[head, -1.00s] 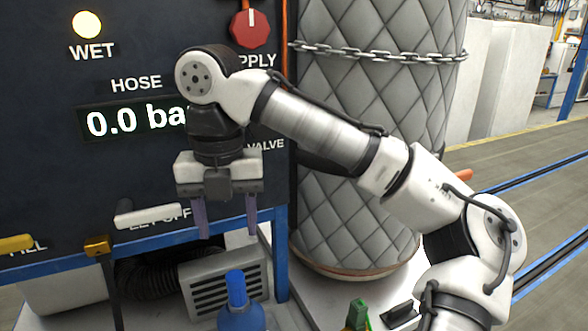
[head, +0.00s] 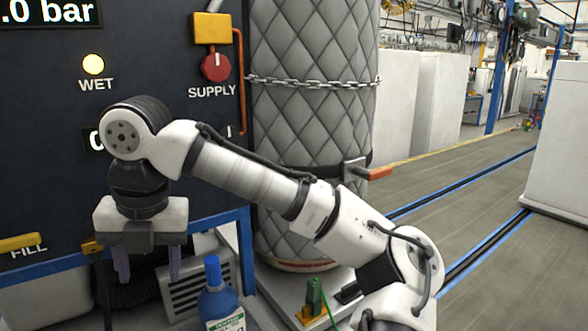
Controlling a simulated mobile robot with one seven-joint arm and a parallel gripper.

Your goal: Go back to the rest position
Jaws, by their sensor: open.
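My gripper (head: 148,262) hangs at the left in the head view, pointing down in front of the dark control panel (head: 45,125). Its two purple fingers are apart with nothing between them. My arm reaches from the lower right across to the left, bent at the wrist. The gripper body covers part of the panel's lower edge, and the arm hides most of the hose display.
A blue bottle (head: 217,300) stands to the right of my gripper. A green connector (head: 315,296) sits at the bottom centre. The quilted tank (head: 312,130) with a chain stands behind my arm. A red supply knob (head: 216,66) and yellow fill handle (head: 20,242) are on the panel.

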